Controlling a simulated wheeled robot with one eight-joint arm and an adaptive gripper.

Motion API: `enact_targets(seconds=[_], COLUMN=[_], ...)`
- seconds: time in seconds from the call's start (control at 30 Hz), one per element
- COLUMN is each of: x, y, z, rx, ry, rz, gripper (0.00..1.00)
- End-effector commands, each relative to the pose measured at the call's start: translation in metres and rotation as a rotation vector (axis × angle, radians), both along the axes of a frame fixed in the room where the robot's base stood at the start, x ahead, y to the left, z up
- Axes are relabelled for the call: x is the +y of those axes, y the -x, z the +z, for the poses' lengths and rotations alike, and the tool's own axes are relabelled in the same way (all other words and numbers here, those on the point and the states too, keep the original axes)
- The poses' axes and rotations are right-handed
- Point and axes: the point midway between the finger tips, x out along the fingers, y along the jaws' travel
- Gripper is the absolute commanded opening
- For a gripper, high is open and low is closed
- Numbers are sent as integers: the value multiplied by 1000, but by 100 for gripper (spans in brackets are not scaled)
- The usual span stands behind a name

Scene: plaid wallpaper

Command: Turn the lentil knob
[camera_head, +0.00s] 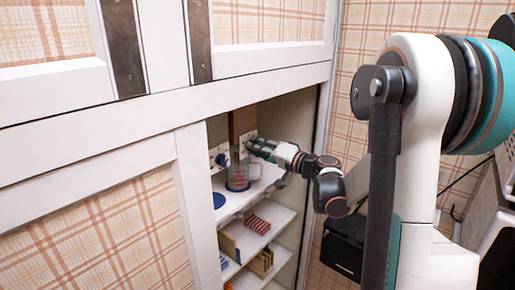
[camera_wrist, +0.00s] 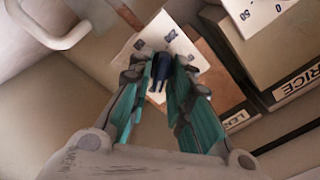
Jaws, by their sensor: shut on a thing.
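A dark blue knob (camera_wrist: 160,68) sits on a white marked plate (camera_wrist: 135,48) in the wrist view. My gripper (camera_wrist: 163,75) has its teal fingers closed on both sides of this knob. Beside the plate is a brown box face whose label (camera_wrist: 237,121) starts with "LE"; the rest of the label is hidden. In the head view my gripper (camera_head: 256,148) is at the right-hand plate (camera_head: 247,136) inside the cabinet and covers its knob.
A second blue knob (camera_head: 221,160) on a white plate is to the left. A box labelled RICE (camera_wrist: 297,83) stands beside the lentil one. Shelves below hold a red striped item (camera_head: 257,224) and small boxes (camera_head: 261,262). The white cabinet frame (camera_head: 195,185) borders the opening closely.

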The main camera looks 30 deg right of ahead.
Motion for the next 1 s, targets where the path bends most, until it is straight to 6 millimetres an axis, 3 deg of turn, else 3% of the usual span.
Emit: enact_targets(seconds=[0.77, 0.8, 0.83, 1.0], x=[-1, -1, -1, -1], y=[0, 0, 0, 0], z=[-1, -1, -1, -1], rx=[39, 39, 39, 39], ry=[-105, -105, -105, -105], rz=[-1, -1, -1, -1], gripper=[0, 21, 28, 29])
